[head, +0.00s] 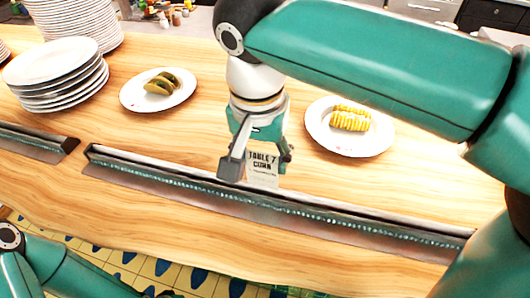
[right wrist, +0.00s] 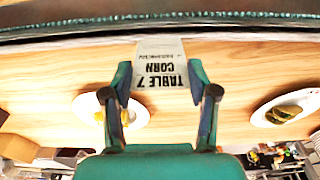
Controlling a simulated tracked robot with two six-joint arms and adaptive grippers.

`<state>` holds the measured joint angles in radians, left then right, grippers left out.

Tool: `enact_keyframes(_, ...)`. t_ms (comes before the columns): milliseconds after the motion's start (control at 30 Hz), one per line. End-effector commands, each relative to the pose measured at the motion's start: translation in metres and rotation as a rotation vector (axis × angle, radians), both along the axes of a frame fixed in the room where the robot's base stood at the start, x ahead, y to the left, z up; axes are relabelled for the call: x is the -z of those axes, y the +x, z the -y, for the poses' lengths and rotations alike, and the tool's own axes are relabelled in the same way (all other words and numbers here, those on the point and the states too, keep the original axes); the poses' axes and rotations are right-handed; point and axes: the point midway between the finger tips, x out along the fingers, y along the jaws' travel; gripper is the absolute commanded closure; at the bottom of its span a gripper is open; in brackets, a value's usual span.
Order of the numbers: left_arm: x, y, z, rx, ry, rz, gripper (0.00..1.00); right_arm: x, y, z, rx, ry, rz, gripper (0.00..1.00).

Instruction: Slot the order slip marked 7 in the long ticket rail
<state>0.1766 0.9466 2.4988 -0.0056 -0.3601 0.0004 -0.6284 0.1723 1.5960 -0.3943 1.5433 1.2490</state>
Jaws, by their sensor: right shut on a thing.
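The white order slip (head: 263,170) reads "TABLE 7 CORN" and hangs upright from my right gripper (head: 259,163), which is shut on it. In the right wrist view the slip (right wrist: 161,66) shows upside down between the two fingers (right wrist: 162,85). The long ticket rail (head: 190,184) runs across the wooden counter; it crosses the top of the right wrist view (right wrist: 60,29). The slip's lower edge is right by the rail's back edge; I cannot tell whether it is in the slot. Only part of my left arm shows, at lower left, without its gripper.
A shorter rail (head: 32,144) lies to the left. A plate with corn (head: 349,144) stands right of the gripper, and a plate with tacos (head: 131,99) stands left. Stacked plates (head: 55,66) fill the back left. The counter's front edge is close before the rail.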

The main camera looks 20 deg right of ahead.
Motion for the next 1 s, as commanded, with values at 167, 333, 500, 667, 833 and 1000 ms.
enact_keyframes(167,0.000,0.000,0.000,0.000,0.000,0.000,0.60,0.000,0.000,0.000,0.000,0.000,0.000,0.50)
enact_keyframes(333,0.001,0.000,0.000,0.000,0.000,0.000,0.60,0.001,0.000,0.000,0.000,0.000,0.000,0.50)
enact_keyframes(500,0.004,0.000,0.000,0.000,0.000,0.000,0.60,0.005,0.000,0.000,0.000,0.000,0.000,0.50)
enact_keyframes(667,0.008,0.000,0.000,0.000,0.000,0.000,0.60,0.010,0.000,0.000,0.000,0.001,0.001,0.50)
enact_keyframes(833,0.010,0.000,0.000,0.000,0.000,0.000,0.60,0.014,0.000,0.000,0.000,0.000,0.000,0.50)
enact_keyframes(1000,0.010,0.000,0.000,0.000,0.000,0.000,0.60,0.014,0.000,0.000,0.000,0.000,0.000,0.50)
